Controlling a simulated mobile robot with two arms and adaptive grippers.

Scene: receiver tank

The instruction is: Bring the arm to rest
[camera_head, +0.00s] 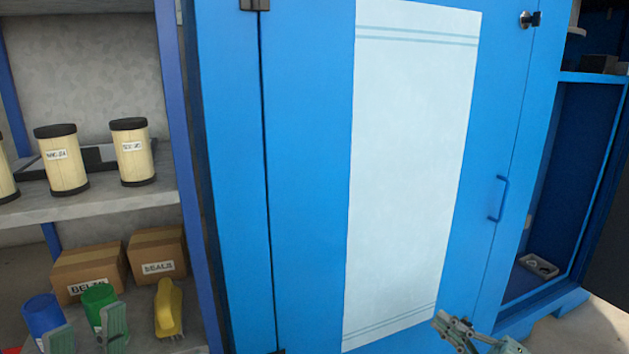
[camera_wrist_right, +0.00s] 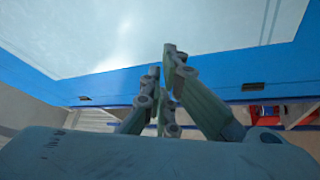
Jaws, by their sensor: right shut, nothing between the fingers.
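My right gripper (camera_head: 441,320) shows at the bottom edge of the head view, right of centre, in front of the lower part of the blue cabinet (camera_head: 305,190). In the right wrist view its fingers (camera_wrist_right: 164,82) are together with nothing between them. The cabinet front and its pale panel (camera_wrist_right: 150,40) lie beyond the fingertips. I cannot tell the exact gap between them. Most of the right arm is out of the head view. I do not make out my left gripper.
Left shelves (camera_head: 90,207) hold cream canisters (camera_head: 133,155), cardboard boxes (camera_head: 90,272), a blue tub (camera_head: 42,315), a green tub (camera_head: 98,300) and a yellow item (camera_head: 168,308). The cabinet has a blue handle (camera_head: 499,198). An open blue compartment (camera_head: 570,180) stands at right.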

